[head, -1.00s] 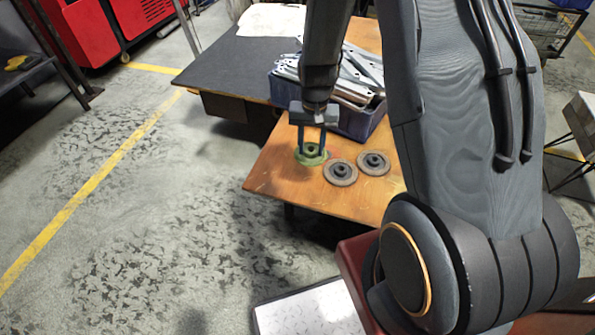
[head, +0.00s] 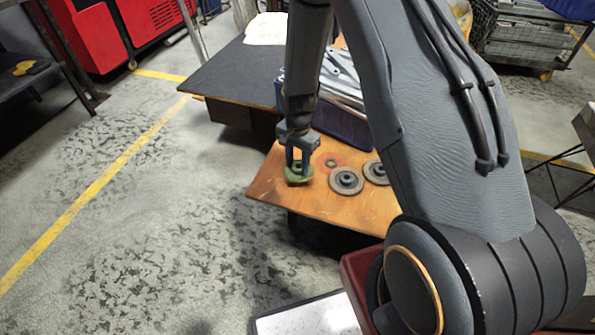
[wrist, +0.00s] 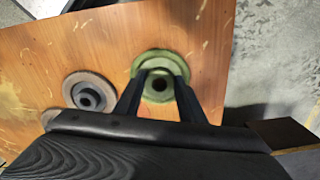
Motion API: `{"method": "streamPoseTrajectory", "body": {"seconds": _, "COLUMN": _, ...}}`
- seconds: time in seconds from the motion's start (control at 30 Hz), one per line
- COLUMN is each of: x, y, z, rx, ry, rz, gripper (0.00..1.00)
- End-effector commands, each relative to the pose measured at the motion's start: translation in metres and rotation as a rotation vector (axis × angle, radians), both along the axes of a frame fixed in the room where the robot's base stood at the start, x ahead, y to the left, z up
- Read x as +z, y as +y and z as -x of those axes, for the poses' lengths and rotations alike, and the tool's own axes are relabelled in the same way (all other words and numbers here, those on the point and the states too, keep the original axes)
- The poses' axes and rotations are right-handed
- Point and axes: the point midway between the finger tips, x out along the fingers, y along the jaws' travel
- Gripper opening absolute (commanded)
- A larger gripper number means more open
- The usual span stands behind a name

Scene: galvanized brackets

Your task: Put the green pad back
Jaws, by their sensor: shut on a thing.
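The green pad (head: 299,179) is a round disc with a raised hub, near the left front part of the wooden table (head: 345,205). My gripper (head: 299,168) points down from above and is shut on its hub. In the wrist view the pad (wrist: 158,62) lies between the fingertips, with its dark centre hole showing. I cannot tell whether the pad touches the tabletop or is slightly above it. A reddish round patch with a small dark ring (head: 331,162) shows on the table right of the pad.
Two grey discs with dark hubs, a nearer one (head: 346,181) and a farther one (head: 376,172), lie to the right. A blue bin (head: 345,126) of metal brackets stands behind. The table's left edge is close to the pad.

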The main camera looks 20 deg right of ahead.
Motion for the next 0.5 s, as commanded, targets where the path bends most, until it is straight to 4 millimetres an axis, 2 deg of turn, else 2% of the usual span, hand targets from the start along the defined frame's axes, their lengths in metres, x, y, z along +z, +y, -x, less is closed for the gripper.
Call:
{"method": "streamPoseTrajectory", "body": {"seconds": 0.23, "x": -0.034, "y": 0.000, "z": 0.001, "rx": 0.000, "ry": 0.001, "rz": 0.000, "gripper": 0.15}}
{"method": "streamPoseTrajectory", "body": {"seconds": 0.5, "x": -0.035, "y": 0.000, "z": 0.000, "rx": 0.000, "ry": 0.000, "rz": 0.000, "gripper": 0.15}}
